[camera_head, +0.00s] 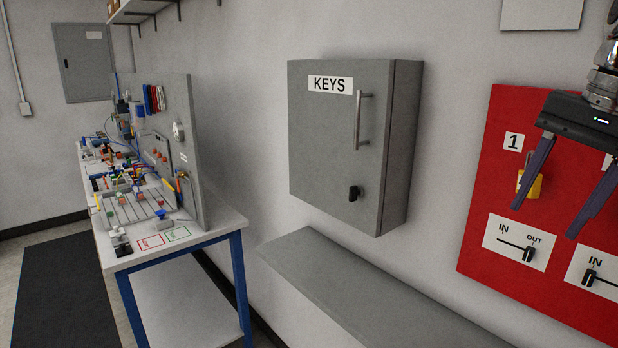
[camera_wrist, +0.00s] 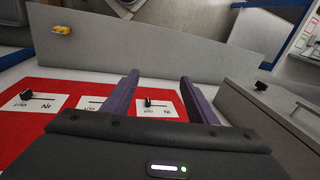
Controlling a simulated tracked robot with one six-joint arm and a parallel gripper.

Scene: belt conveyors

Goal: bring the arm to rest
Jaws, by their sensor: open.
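My gripper (camera_head: 566,190) shows at the right edge of the head view, in front of the red panel (camera_head: 488,222) on the wall. Its two dark purple fingers are spread apart and point down, with nothing between them. In the wrist view my gripper (camera_wrist: 157,85) is also open and empty. Past its fingers lie the red panel (camera_wrist: 62,91) with its labelled levers and a grey ledge (camera_wrist: 160,45). Part of my arm shows above the gripper at the top right of the head view.
A closed grey KEYS cabinet (camera_head: 335,150) hangs left of the panel, above a grey ledge (camera_head: 340,270). A yellow padlock (camera_head: 530,185) is on the panel. A cluttered workbench (camera_head: 190,235) stands at left. A yellow object (camera_wrist: 62,30) lies on the ledge in the wrist view.

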